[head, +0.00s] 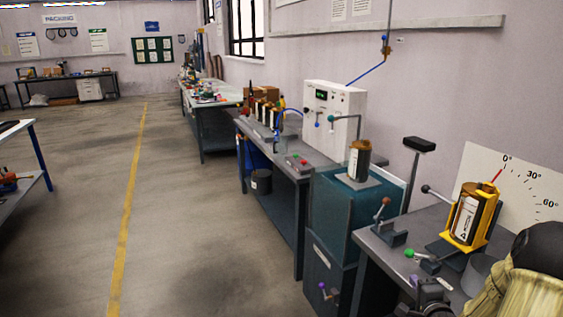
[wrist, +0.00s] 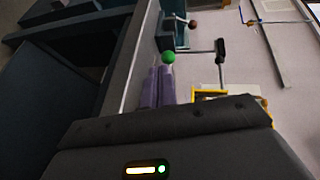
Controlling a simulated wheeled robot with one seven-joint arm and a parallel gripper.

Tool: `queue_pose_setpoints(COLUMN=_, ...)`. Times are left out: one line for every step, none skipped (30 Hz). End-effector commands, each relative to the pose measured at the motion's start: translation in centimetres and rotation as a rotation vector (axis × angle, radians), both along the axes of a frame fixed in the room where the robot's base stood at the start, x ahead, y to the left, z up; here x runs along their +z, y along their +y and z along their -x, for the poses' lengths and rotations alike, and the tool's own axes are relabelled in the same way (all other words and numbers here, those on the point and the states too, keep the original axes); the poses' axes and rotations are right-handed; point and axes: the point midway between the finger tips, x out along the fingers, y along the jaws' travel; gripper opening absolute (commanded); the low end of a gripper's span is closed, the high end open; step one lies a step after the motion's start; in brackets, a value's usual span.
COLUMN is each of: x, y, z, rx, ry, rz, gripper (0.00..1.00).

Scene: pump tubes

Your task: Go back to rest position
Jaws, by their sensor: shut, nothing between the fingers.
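My gripper (wrist: 160,72) shows in the wrist view as two grey-purple fingers pressed side by side, with nothing between them. Its dark end also shows at the bottom right of the head view (head: 430,296), low by the front of the near bench. A lever with a green knob (head: 409,253) stands just beyond it; in the wrist view the green knob (wrist: 168,57) appears right past the fingertips. I cannot tell whether they touch. A white-labelled tube (head: 465,219) sits tilted in a yellow cradle (head: 487,225) behind the lever.
A red-brown-knobbed lever (head: 386,201) and a dial board (head: 508,172) share this bench. A teal cabinet (head: 340,215) bears another tube (head: 359,162). Beyond are a white control box (head: 334,112) and more benches. The floor (head: 190,220) to the left is open.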

Motion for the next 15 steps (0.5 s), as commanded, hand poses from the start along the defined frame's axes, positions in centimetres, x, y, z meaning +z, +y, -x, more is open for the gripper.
queue_pose_setpoints(x=0.1, y=1.3, z=-0.4, rx=0.030, ry=0.050, rz=0.056, gripper=0.00)
queue_pose_setpoints(x=0.0, y=2.0, z=-0.5, rx=0.046, ry=0.088, rz=0.094, gripper=0.00)
queue_pose_setpoints(x=-0.2, y=3.1, z=-0.6, rx=0.073, ry=0.143, rz=0.151, gripper=0.00)
queue_pose_setpoints(x=-0.3, y=3.9, z=-0.6, rx=0.094, ry=0.189, rz=0.199, gripper=0.00)
queue_pose_setpoints(x=-0.5, y=4.8, z=-0.6, rx=0.119, ry=0.235, rz=0.245, gripper=0.00)
queue_pose_setpoints(x=-0.6, y=6.0, z=-0.5, rx=0.153, ry=0.294, rz=0.309, gripper=0.00)
queue_pose_setpoints(x=-0.6, y=6.8, z=-0.3, rx=0.178, ry=0.337, rz=0.356, gripper=0.00)
queue_pose_setpoints(x=-0.7, y=7.6, z=0.0, rx=0.206, ry=0.381, rz=0.400, gripper=0.00)
queue_pose_setpoints(x=-0.7, y=8.7, z=0.4, rx=0.246, ry=0.436, rz=0.459, gripper=0.00)
queue_pose_setpoints(x=-0.7, y=9.5, z=0.8, rx=0.275, ry=0.477, rz=0.501, gripper=0.00)
queue_pose_setpoints(x=-0.7, y=10.3, z=1.2, rx=0.306, ry=0.516, rz=0.543, gripper=0.00)
queue_pose_setpoints(x=-0.7, y=11.4, z=1.9, rx=0.350, ry=0.566, rz=0.596, gripper=0.00)
queue_pose_setpoints(x=-0.6, y=12.2, z=2.4, rx=0.384, ry=0.604, rz=0.633, gripper=0.00)
queue_pose_setpoints(x=-0.6, y=13.0, z=3.0, rx=0.419, ry=0.638, rz=0.671, gripper=0.00)
queue_pose_setpoints(x=-0.5, y=14.1, z=3.8, rx=0.469, ry=0.684, rz=0.718, gripper=0.00)
